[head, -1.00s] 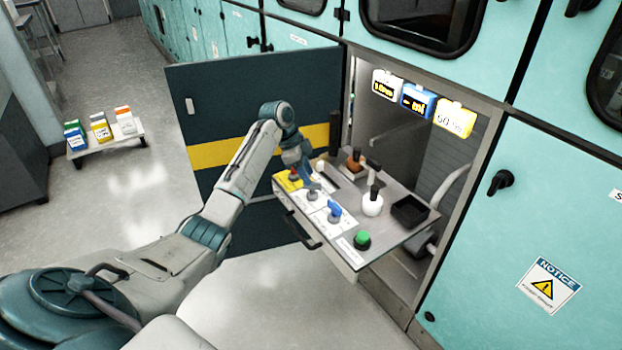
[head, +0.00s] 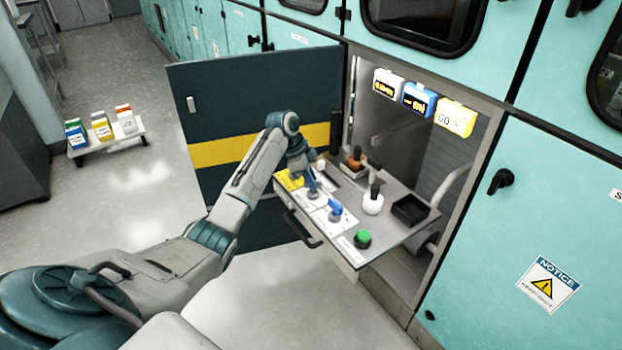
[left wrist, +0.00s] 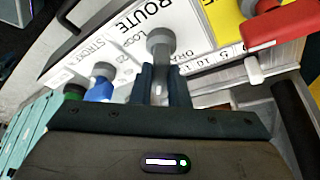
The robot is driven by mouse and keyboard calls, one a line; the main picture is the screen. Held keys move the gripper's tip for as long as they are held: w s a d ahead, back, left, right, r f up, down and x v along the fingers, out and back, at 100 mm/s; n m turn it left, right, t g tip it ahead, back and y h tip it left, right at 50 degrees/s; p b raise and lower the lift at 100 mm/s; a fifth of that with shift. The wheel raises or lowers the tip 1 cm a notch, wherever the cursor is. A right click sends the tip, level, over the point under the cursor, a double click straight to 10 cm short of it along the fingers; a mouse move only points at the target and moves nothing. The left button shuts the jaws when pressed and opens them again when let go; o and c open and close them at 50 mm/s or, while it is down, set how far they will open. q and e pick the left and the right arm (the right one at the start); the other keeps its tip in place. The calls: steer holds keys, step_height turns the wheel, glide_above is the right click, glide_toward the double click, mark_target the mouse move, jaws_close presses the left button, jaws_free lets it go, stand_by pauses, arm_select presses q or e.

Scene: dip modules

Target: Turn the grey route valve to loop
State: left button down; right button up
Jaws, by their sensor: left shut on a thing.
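The grey route valve (left wrist: 160,42) stands on a white plate (left wrist: 192,35) marked ROUTE in the left wrist view. The word LOOP is printed left of the valve and a partly covered word starting DRA is right of it. My left gripper (head: 312,190) is over the front part of the pulled-out panel. In the left wrist view its two fingers (left wrist: 161,78) are shut on the handle of the grey valve, one on each side. The handle's lower part is hidden between the fingers, so its exact setting is hard to read. My right gripper is in neither view.
A blue handle (head: 335,208) and a green button (head: 362,238) are on one side of the valve. A red handle (left wrist: 280,25) on a yellow plate is on the other. Bottles and a black tray (head: 410,210) stand behind. An open dark door (head: 230,110) is at left.

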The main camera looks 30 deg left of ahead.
arm_select(q)
steer(key=shift+m, duration=0.4)
steer(key=shift+w+m+g+h+p, duration=0.1)
steer(key=shift+m+g+h+p, duration=0.3)
steer(key=shift+m, duration=0.7)
steer(key=shift+w+m+g, duration=0.1)
steer(key=shift+m+g, duration=0.4)
steer(key=shift+m, duration=0.8)
steer(key=shift+m+g+b, duration=0.5)
steer(key=shift+m+g, duration=0.1)
steer(key=shift+m, duration=0.6)
steer(key=shift+w+m+g, duration=0.1)
steer(key=shift+m+g, duration=0.3)
steer(key=shift+m, duration=0.6)
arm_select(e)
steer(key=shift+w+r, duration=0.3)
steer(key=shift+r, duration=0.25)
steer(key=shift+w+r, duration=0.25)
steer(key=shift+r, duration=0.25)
